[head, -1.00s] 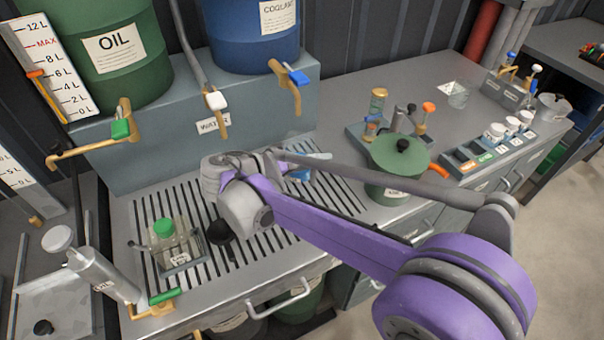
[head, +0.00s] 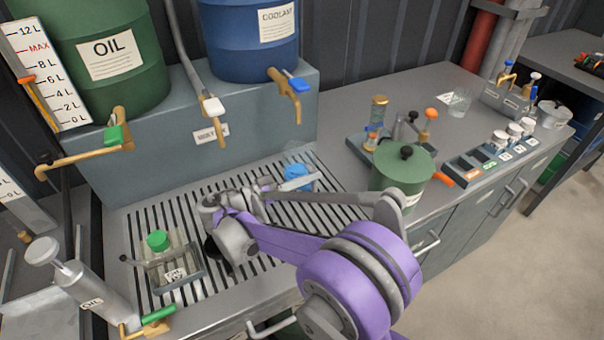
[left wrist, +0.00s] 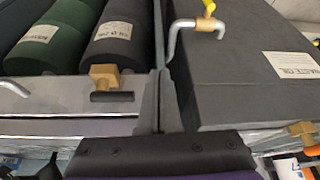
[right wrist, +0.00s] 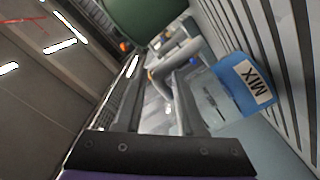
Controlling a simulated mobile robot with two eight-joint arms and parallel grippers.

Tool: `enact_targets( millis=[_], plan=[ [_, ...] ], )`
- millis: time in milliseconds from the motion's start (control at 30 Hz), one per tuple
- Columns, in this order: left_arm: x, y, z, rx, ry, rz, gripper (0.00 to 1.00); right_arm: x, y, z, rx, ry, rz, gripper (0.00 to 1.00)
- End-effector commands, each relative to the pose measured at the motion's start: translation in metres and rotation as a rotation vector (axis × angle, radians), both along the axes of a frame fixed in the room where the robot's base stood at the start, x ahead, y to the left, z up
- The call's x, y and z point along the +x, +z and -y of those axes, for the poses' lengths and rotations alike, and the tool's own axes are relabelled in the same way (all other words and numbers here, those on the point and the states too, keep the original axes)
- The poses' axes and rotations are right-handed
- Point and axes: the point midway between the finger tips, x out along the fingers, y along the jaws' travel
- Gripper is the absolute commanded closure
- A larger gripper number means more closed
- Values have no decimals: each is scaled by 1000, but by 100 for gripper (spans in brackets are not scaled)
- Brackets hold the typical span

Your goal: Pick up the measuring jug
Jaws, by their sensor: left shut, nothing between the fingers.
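A clear jug with a blue MIX label, which I take as the measuring jug, stands on the slatted drain grate; its blue part (head: 297,177) shows just beyond my right gripper (head: 283,186). In the right wrist view the jug's blue label (right wrist: 243,85) is close, right of my right gripper (right wrist: 157,82). The right fingers are apart. A grey curved part shows between them; I cannot tell whether it is the jug's handle or whether they touch it. My left gripper (left wrist: 161,80) is shut and empty near a dark box; it is outside the head view.
A green lidded pot (head: 402,178) stands right of the grate. A green-capped clear container (head: 163,255) is on its left. Brass taps (head: 285,95) overhang the back. A clear glass (head: 459,102) stands farther right. The bench between pot and glass holds small fittings.

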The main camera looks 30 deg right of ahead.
Motion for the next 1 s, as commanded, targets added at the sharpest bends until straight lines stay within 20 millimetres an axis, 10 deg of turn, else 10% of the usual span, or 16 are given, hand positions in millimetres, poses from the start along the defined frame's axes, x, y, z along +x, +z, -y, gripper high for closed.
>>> enact_targets(
  millis=[633, 867, 1000],
  plan=[
    [0, 0, 0, 0, 0, 0, 100, -5, 0, 50, 1, 2, -1, 62],
    [0, 0, 0, 0, 0, 0, 100, -5, 0, 50, 1, 2, -1, 100],
    [0, 0, 0, 0, 0, 0, 100, -5, 0, 50, 1, 2, -1, 100]
  ],
)
